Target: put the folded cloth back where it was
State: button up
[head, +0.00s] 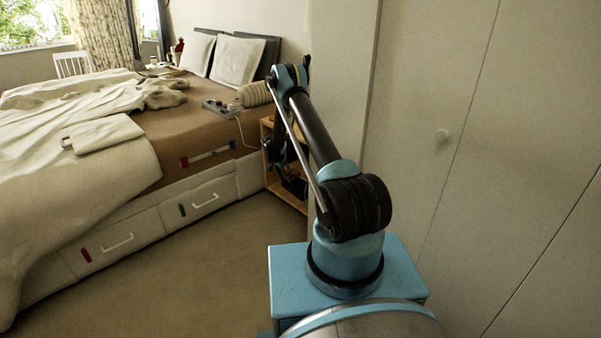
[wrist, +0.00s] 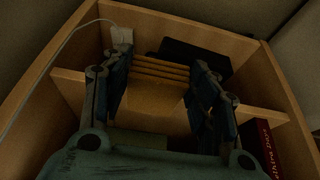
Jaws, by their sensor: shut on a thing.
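The folded cloth (wrist: 157,88), mustard-brown with several stacked fold edges, sits between the two fingers of my gripper (wrist: 163,72) in the wrist view. The fingers stand on either side of it and hold it. Behind and below it is a wooden bedside shelf unit (wrist: 72,82); I cannot tell whether the cloth touches a board. In the head view my gripper (head: 280,153) hangs down at the front of the shelf unit (head: 290,198), right of the bed. The cloth cannot be made out there, against the dark gripper.
In the wrist view a dark box (wrist: 195,54) and a small pale object (wrist: 121,36) lie behind the cloth. A red book (wrist: 263,147) stands at lower right. The bed (head: 175,140) is left of the shelf unit, white wardrobe doors (head: 480,170) right. Carpet (head: 195,275) is clear.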

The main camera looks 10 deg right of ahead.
aim_at(296, 170)
jog(key=w+d, duration=0.1)
jog(key=d, duration=0.1)
jog(key=w+d, duration=0.3)
jog(key=d, duration=0.1)
jog(key=shift+w, duration=0.15)
jog(key=w+d, duration=0.2)
jog(key=d, duration=0.1)
jog(key=shift+w+d+f, duration=0.1)
jog(key=shift+f, duration=0.6)
jog(key=shift+f, duration=0.1)
jog(key=o, duration=1)
jog(key=v, duration=0.5)
jog(key=s+a, duration=0.2)
jog(key=a, duration=0.1)
jog(key=s+a, duration=0.2)
jog(key=a, duration=0.1)
jog(key=s+a, duration=0.3)
jog(key=shift+s+a, duration=0.1)
jog(key=shift+a, duration=0.3)
